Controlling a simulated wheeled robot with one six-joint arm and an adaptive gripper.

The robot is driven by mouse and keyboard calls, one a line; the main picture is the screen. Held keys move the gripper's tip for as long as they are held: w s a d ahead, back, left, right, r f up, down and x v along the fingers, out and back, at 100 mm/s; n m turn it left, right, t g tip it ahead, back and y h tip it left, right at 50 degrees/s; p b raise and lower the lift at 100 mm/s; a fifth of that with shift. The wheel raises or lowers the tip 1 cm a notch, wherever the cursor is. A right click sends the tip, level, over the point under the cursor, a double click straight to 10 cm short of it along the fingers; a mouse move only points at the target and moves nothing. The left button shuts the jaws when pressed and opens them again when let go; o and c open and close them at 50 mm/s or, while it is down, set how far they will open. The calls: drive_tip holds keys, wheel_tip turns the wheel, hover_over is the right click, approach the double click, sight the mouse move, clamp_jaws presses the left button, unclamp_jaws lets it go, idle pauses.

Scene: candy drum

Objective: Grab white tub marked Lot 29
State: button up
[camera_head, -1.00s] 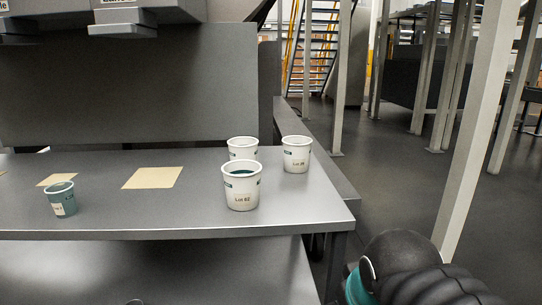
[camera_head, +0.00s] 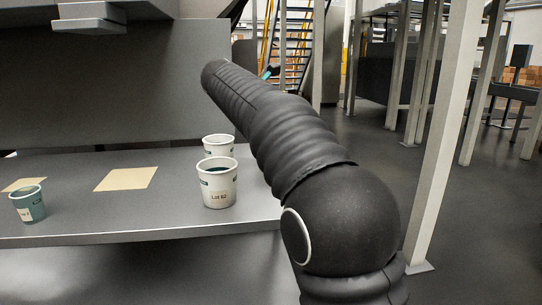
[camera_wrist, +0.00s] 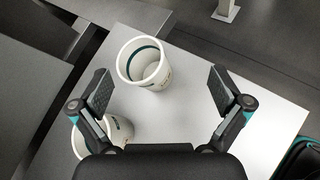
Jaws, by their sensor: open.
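My gripper (camera_wrist: 161,90) is open and empty in the wrist view, its two pads spread wide. A white tub with a dark green inner band (camera_wrist: 145,63) stands upright on the table ahead, in the gap between the pads and nearer the left one. Its label is too small to read. A second white tub (camera_wrist: 103,137) is partly hidden by the left finger. In the head view, a white tub reading about Lot 02 (camera_head: 218,188) stands in front of another white tub (camera_head: 217,150). My arm hides the right tub's former place there.
A small green tub (camera_head: 28,205) stands at the left of the grey table (camera_head: 150,222). A grey panel (camera_head: 110,95) rises behind the table. A pale post (camera_head: 450,130) stands to the right.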

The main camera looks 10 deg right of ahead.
drive_tip(key=w+a+n+h, duration=0.2)
drive_tip(key=w+a+n, duration=0.1)
drive_tip(key=w, duration=0.3)
drive_tip(key=shift+n+t, duration=0.3)
drive_tip(key=w+d+f+b, duration=0.1)
drive_tip(key=f, duration=0.2)
drive_tip(key=w+d+f+b, duration=0.1)
drive_tip(key=w+d+f, duration=0.1)
drive_tip(key=f, duration=0.1)
drive_tip(key=w+d+f+b, duration=0.1)
drive_tip(key=d+f+b, duration=0.1)
drive_tip(key=f, duration=0.1)
drive_tip(key=shift+w+f, duration=0.35)
drive_tip(key=shift+f, duration=0.05)
drive_tip(key=c, duration=0.9)
